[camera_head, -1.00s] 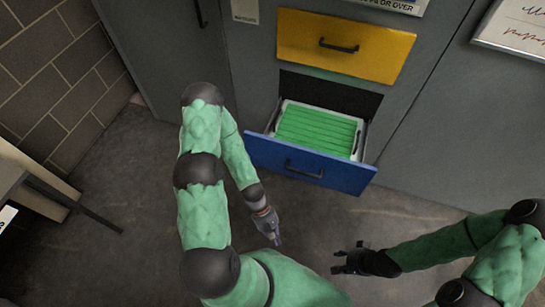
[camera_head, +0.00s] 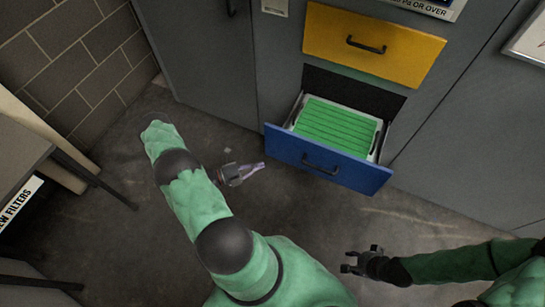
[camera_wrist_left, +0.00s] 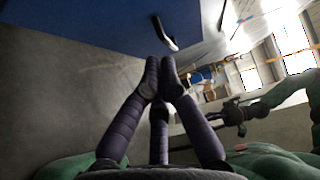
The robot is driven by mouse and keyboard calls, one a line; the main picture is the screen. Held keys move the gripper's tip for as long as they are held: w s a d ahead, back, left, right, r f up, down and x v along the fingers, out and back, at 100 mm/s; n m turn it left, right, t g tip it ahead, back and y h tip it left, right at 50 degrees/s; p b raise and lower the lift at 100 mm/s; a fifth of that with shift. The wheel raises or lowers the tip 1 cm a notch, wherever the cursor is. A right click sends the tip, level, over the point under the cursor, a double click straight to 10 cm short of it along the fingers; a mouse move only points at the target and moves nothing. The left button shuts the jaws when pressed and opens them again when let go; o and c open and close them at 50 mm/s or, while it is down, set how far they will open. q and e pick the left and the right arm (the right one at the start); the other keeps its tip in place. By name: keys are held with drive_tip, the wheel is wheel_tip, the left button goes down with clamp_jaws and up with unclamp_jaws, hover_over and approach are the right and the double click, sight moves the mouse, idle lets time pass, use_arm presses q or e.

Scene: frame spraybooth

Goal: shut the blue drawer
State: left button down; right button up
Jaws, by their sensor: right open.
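The blue drawer (camera_head: 328,158) is pulled out from the grey cabinet, with its dark bar handle (camera_head: 320,165) on the front. Green ribbed panels (camera_head: 335,127) lie inside it. My left gripper (camera_head: 260,166) is in front of the drawer's left end, its fingertips pointing toward the front. In the left wrist view its purple fingers meet at the tips, shut and empty. The blue front (camera_wrist_left: 90,18) and its handle (camera_wrist_left: 163,32) lie beyond the fingertips there, apparently apart from them.
A shut yellow drawer (camera_head: 373,45) is above the blue one. Grey cabinet doors (camera_head: 202,60) stand at left and right. A bench or shelf (camera_head: 25,155) with a "filters" label is at the left, near a block wall. The floor before the drawer is clear.

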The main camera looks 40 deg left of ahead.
use_arm(q)
drive_tip(key=x, duration=0.4)
drive_tip(key=w+a+b+x, duration=0.1)
drive_tip(key=x, duration=0.3)
drive_tip(key=a+b+x, duration=0.1)
drive_tip(key=x, duration=0.3)
drive_tip(key=shift+w+a+f, duration=0.1)
drive_tip(key=shift+w+a, duration=0.05)
drive_tip(key=shift+w, duration=0.1)
drive_tip(key=shift+w, duration=0.15)
